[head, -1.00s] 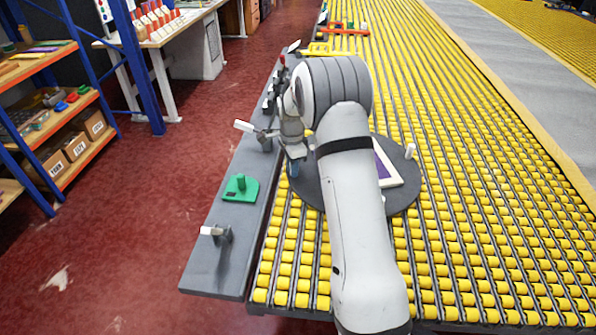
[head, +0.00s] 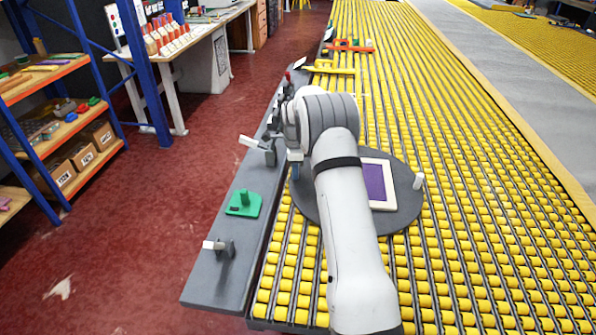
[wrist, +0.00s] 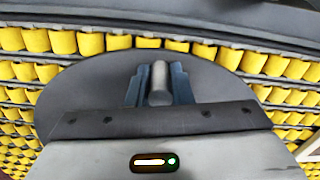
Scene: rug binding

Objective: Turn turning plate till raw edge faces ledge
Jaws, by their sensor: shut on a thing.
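The turning plate (head: 405,215) is a dark grey disc lying on the yellow rollers. A purple rug piece (head: 374,182) with a cream border lies on it; cream shows along its far, right and near sides. Its left side is hidden by my arm, so I cannot see the raw edge. A white-topped peg (head: 418,181) stands at the plate's right rim. My gripper (wrist: 158,88) is shut on a grey peg (wrist: 160,80) near the plate's rim in the wrist view. In the head view my gripper (head: 295,166) is at the plate's left side, beside the grey ledge (head: 215,282).
A green block with a knob (head: 243,202) and white-tipped clamps (head: 218,246) sit on the ledge. Yellow (head: 330,68) and red (head: 349,46) frames lie farther back. Open rollers extend right of the plate. A blue-framed shelf (head: 75,115) stands across the red floor.

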